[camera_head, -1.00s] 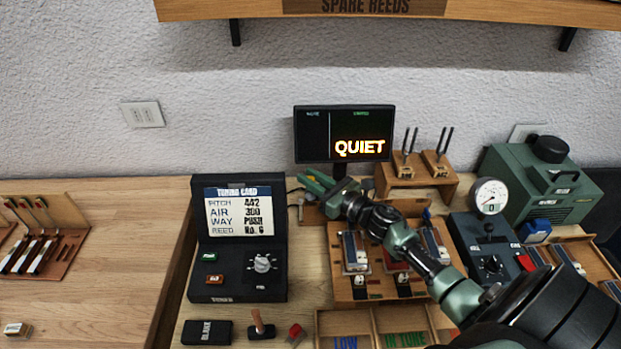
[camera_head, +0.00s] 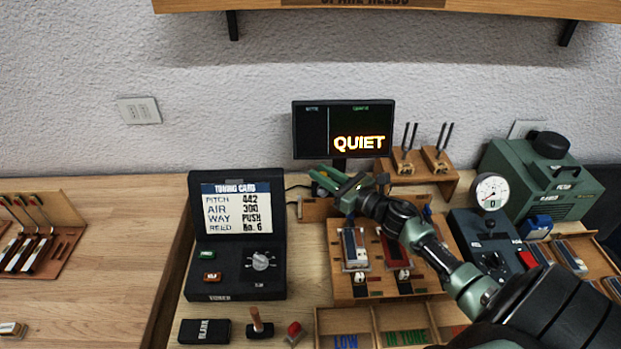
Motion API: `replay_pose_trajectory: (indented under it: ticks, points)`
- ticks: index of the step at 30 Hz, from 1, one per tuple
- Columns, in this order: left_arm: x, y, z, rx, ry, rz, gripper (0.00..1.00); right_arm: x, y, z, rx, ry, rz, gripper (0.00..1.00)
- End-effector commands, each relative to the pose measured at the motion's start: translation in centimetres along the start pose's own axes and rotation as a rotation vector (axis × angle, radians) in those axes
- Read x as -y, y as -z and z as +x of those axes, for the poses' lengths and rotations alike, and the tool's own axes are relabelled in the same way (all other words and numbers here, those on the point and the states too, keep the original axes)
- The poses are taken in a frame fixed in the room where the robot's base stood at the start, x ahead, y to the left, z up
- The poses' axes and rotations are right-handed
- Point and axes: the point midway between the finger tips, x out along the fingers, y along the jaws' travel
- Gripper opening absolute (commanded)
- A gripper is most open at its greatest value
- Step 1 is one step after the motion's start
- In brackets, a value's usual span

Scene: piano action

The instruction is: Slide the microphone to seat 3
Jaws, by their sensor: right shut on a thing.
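My right gripper (camera_head: 333,182) reaches in from the lower right, over the back edge of the wooden reed block (camera_head: 343,291). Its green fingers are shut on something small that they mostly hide. I take this to be the microphone, but I cannot make out its shape. A wooden strip (camera_head: 308,209) shows just below and left of the fingers, behind the block. The block carries reeds in seats, including a left one (camera_head: 356,252) and a red-bedded middle one (camera_head: 394,250). My forearm covers the right part of the block. My left gripper is out of view.
The black tuner (camera_head: 235,283) stands left of the block. A display reading QUIET (camera_head: 345,130) stands behind the gripper, with a tuning-fork stand (camera_head: 415,173) to its right. A pressure gauge (camera_head: 490,191) and green machine (camera_head: 545,180) are further right. Open trays (camera_head: 372,310) lie in front.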

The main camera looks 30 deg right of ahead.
Motion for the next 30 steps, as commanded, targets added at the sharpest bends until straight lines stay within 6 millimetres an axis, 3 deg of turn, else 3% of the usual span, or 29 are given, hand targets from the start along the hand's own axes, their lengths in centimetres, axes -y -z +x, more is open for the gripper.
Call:
replay_pose_trajectory:
  ticks: [1,6,16,22,30]
  points:
    - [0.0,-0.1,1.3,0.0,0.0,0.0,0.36,1.1,0.7,-1.1,-0.003,0.003,-0.007,0.0]
    - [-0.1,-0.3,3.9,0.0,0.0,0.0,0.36,4.7,0.9,-4.6,-0.004,0.004,-0.007,0.0]
    - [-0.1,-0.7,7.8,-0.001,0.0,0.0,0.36,10.8,0.6,-10.7,-0.001,0.004,-0.002,0.0]
    - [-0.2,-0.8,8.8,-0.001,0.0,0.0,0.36,12.8,0.3,-12.8,-0.001,0.003,0.0,0.0]
    - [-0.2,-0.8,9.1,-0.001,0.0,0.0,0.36,13.6,0.0,-13.5,0.0,0.001,0.0,0.0]
